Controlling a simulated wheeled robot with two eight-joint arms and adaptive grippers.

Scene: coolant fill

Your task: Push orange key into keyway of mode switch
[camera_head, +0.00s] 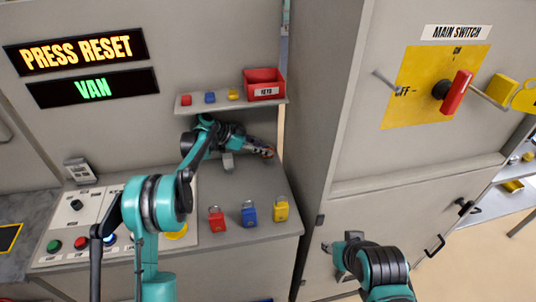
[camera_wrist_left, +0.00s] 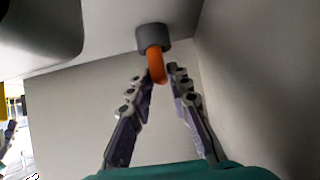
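The orange key (camera_wrist_left: 155,65) shows in the left wrist view, with one end against or in a round grey cylinder (camera_wrist_left: 152,37) on the panel. This cylinder appears to be the mode switch keyway; how deep the key sits is hidden. My left gripper (camera_wrist_left: 161,77) has its fingertips close together on either side of the key's free end and appears shut on it. In the head view my left gripper (camera_head: 265,152) reaches under the small shelf, and the key is barely visible. My right gripper (camera_head: 335,253) is low beside the right cabinet, its fingers unclear.
A shelf (camera_head: 222,107) with small coloured padlocks and a red KEYS bin (camera_head: 264,85) is just above my left gripper. Red, blue and yellow padlocks (camera_head: 249,214) stand on the console below. The cabinet side wall (camera_head: 312,110) is close on the right. A red main switch (camera_head: 456,92) is farther right.

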